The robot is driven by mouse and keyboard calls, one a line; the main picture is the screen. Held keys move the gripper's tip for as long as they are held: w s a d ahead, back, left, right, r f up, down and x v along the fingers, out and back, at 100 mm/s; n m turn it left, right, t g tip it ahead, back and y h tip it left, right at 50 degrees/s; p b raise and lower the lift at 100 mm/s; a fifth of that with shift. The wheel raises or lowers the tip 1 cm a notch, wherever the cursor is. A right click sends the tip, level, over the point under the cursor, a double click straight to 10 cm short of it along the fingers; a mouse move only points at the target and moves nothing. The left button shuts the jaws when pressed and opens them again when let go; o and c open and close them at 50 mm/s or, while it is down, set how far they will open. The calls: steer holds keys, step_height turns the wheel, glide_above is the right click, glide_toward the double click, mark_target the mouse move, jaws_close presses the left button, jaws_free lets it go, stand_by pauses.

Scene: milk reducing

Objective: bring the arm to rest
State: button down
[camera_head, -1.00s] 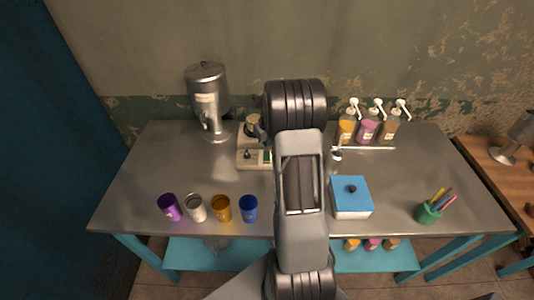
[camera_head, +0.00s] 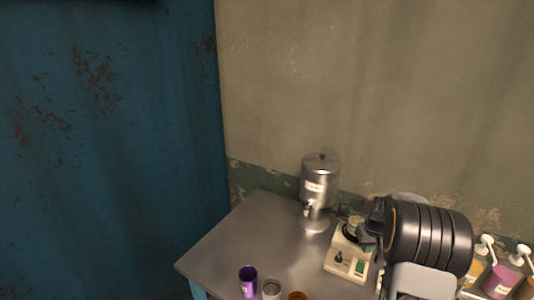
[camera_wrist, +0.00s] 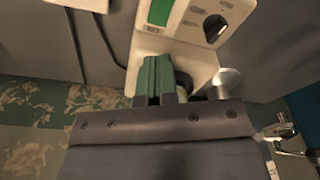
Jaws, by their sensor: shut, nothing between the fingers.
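My arm reaches in from the lower right of the head view, its dark wrist joint above the steel table (camera_head: 225,250). My gripper (camera_wrist: 156,65) shows in the wrist view as two green fingers side by side, shut with nothing between them. In the head view the dark gripper end (camera_head: 372,215) is partly hidden by the wrist joint and lies over or beside the cream hotplate (camera_head: 343,265). The hotplate also shows in the wrist view (camera_wrist: 210,62), close beyond the fingers. I cannot tell whether they touch it.
A steel dispenser (camera_head: 318,190) stands left of the hotplate. A purple cup (camera_head: 248,281), a grey cup (camera_head: 271,290) and an orange cup (camera_head: 297,296) line the front. Pump bottles (camera_head: 503,279) stand at the right. A wall rises behind the table.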

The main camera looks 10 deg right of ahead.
steer(key=shift+m+g, duration=0.5)
steer(key=shift+m, duration=0.2)
steer(key=s+a, duration=0.1)
steer(key=s, duration=0.1)
steer(key=s+a+f, duration=0.1)
steer(key=shift+s+a, duration=0.2)
steer(key=shift+s, duration=0.2)
steer(key=s+a+r+n+t, duration=0.1)
steer(key=s+a+r+t, duration=0.1)
steer(key=s+a+r, duration=0.5)
steer(key=s+a+r+n+t, duration=0.2)
steer(key=s+a+r, duration=0.6)
steer(key=a, duration=0.6)
steer(key=shift+s+a+r, duration=0.15)
steer(key=shift+a+r, duration=0.1)
steer(key=shift+r, duration=0.25)
steer(key=shift+s, duration=0.1)
